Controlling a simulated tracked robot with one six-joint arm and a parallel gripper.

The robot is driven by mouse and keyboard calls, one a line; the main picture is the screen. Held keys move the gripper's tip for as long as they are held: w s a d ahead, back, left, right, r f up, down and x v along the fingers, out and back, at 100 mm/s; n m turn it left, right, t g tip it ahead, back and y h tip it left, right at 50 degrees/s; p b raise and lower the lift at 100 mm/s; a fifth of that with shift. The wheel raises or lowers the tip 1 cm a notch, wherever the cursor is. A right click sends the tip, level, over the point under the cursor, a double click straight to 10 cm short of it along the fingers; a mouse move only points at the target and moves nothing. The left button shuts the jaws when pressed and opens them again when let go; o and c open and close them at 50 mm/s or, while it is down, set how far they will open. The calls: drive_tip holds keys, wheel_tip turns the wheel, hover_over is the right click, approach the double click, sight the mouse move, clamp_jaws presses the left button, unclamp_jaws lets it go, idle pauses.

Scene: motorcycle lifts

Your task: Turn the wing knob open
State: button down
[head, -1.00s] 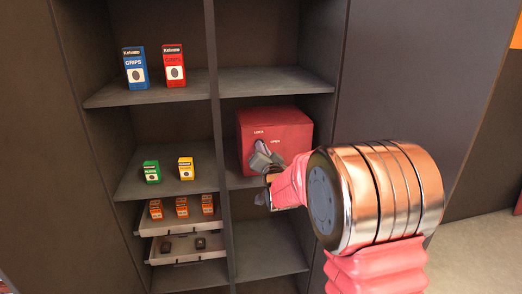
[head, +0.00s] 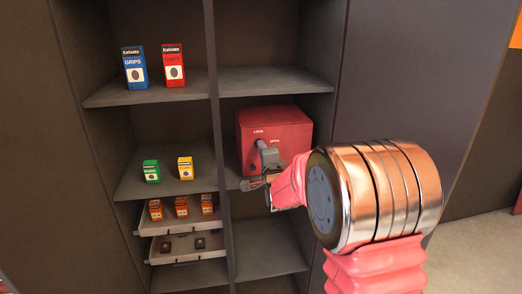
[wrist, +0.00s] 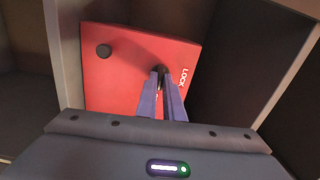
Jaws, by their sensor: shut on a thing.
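A red box (head: 290,135) stands in the middle right shelf compartment, with the words LOCK and OPEN on its front. The wing knob (wrist: 160,69) is dark and sits on that front, near LOCK in the wrist view. In the head view only a small part of the knob (head: 261,144) shows above my fingers. My gripper (wrist: 163,80) is shut on the wing knob, its two bluish fingers on either side of it. In the head view my gripper (head: 267,157) reaches the box front from the right. The fingers hide most of the knob.
A round black part (wrist: 104,51) sits on the box front away from the knob. Shelf walls stand close on both sides of the box. Blue (head: 134,68) and red (head: 173,65) cartons stand upper left; smaller cartons and pull-out trays (head: 190,247) are lower left. The lower right compartment is empty.

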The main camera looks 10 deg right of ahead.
drive_tip(key=shift+d+f+m, duration=0.2)
drive_tip(key=shift+d+m, duration=0.05)
drive_tip(key=shift+m, duration=0.15)
drive_tip(key=c, duration=2.2)
unclamp_jaws()
drive_tip(key=o, duration=0.3)
drive_tip(key=shift+a+r, duration=0.1)
drive_tip(key=shift+a, duration=0.05)
drive_tip(key=shift+o, duration=0.2)
drive_tip(key=shift+s, duration=0.15)
drive_tip(key=s, duration=1.3)
drive_tip(key=shift+s, duration=0.25)
